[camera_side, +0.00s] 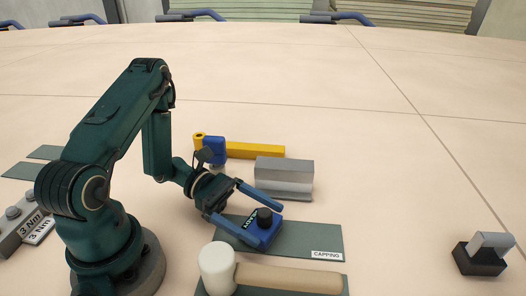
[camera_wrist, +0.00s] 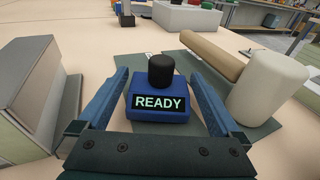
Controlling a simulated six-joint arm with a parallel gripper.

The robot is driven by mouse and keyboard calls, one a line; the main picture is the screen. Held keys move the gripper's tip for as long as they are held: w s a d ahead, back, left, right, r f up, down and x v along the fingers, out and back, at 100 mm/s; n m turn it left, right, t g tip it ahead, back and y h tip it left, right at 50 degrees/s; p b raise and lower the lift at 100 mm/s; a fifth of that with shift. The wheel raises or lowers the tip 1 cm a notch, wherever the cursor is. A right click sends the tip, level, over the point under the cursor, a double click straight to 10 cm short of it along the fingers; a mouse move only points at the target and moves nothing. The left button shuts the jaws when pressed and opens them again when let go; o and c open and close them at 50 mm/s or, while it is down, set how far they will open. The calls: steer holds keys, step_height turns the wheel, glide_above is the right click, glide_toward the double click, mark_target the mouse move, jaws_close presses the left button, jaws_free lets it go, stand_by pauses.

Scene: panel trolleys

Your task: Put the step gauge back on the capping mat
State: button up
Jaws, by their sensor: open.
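A blue box with a lit READY display and a black knob, which I take to be the step gauge (camera_side: 261,232), appears to rest upright on the left part of the grey-green capping mat (camera_side: 312,240). The mat carries a CAPPING label at its right. My gripper (camera_side: 265,226) is open, with one finger on each side of the box. In the wrist view the box (camera_wrist: 159,108) sits between the two blue fingers (camera_wrist: 156,72), with a gap visible on either side. The fingers look apart from it.
A white-headed mallet (camera_side: 216,268) lies close on the near side. A grey stepped block (camera_side: 284,180) stands just beyond the mat. A blue and yellow tool (camera_side: 255,150) lies behind it. A black block with a metal bar (camera_side: 482,257) stands far right. The tabletop between is clear.

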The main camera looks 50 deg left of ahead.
steer(key=shift+v, duration=2.15)
steer(key=m+g, duration=0.1)
steer(key=m+g+y, duration=0.1)
steer(key=r+m, duration=0.1)
steer(key=m, duration=0.1)
steer(key=shift+s+d+r+g+y, duration=0.1)
steer(key=shift+s+d+g+y, duration=0.1)
steer(key=shift+s+g+y, duration=0.15)
steer(key=m+g+y, duration=0.1)
steer(key=r+m+g, duration=0.1)
steer(key=shift+s+m+y, duration=0.1)
steer(key=shift+m+y, duration=0.2)
steer(key=shift+y, duration=0.05)
steer(key=shift+s+r+m+g+y, duration=0.1)
steer(key=shift+r+m+g+y, duration=0.35)
steer(key=shift+m+y, duration=0.55)
steer(key=s+r+m+t+y, duration=0.5)
steer(key=r+m+y, duration=0.4)
steer(key=m, duration=0.4)
steer(key=shift+s+d+r+m+y, duration=0.3)
steer(key=shift+s+d+r+m, duration=0.15)
steer(key=shift+r, duration=0.15)
